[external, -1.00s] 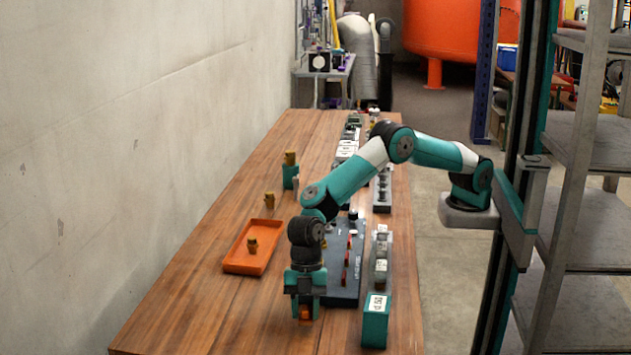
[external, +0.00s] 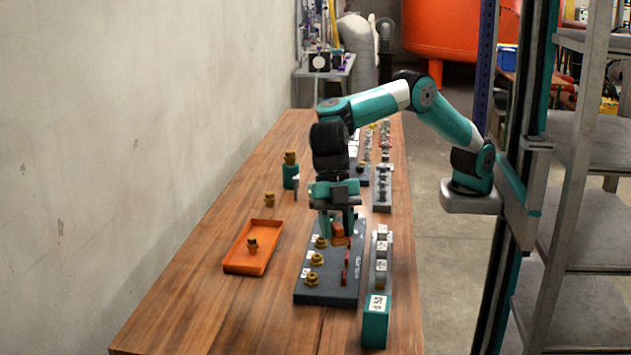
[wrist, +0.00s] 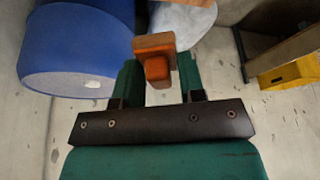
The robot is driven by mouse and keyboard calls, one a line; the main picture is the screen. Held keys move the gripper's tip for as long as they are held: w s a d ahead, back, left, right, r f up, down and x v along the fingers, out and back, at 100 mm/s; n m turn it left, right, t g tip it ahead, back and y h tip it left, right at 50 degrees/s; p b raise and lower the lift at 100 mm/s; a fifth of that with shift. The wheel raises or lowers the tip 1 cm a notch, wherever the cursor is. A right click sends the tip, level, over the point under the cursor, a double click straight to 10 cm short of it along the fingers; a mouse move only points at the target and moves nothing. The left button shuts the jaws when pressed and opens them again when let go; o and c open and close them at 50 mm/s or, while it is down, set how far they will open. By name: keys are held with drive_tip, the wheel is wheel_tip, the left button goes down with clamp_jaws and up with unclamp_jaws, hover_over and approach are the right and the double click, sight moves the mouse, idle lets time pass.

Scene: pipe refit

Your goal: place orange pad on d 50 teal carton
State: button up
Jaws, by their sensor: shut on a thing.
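My gripper (external: 337,222) is shut on the orange pad (external: 338,231) and holds it over the dark fitting board. In the wrist view the orange pad (wrist: 156,62) sits between my two green fingertips (wrist: 158,77). The teal carton (external: 375,326) stands at the front right of the table, with a white label (external: 378,303) whose print is small but looks like d 50. The pad is apart from the carton, farther back and to its left.
The dark board (external: 325,293) carries several brass fittings and red pieces. Grey blocks (external: 382,262) stand in a row behind the carton. An orange tray (external: 262,262) with a brass fitting lies left. The table's front left is clear.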

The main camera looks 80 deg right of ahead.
drive_tip(key=s+r+n+g+p, duration=0.1)
drive_tip(key=s+r+n+p, duration=0.4)
drive_tip(key=s, duration=0.4)
drive_tip(key=b, duration=0.1)
hover_over(382, 306)
drive_tip(key=d, duration=0.1)
drive_tip(key=shift+g+h, duration=0.3)
drive_tip(key=shift+h, duration=0.1)
drive_tip(key=f, duration=0.9)
drive_tip(key=w+f, duration=0.1)
drive_tip(key=f, duration=0.4)
drive_tip(key=shift+f, duration=2.7)
drive_tip(key=o, duration=0.9)
drive_tip(key=b+v, duration=0.1)
drive_tip(key=v, duration=1.1)
drive_tip(key=shift+r+b, duration=0.15)
drive_tip(key=shift+b, duration=0.25)
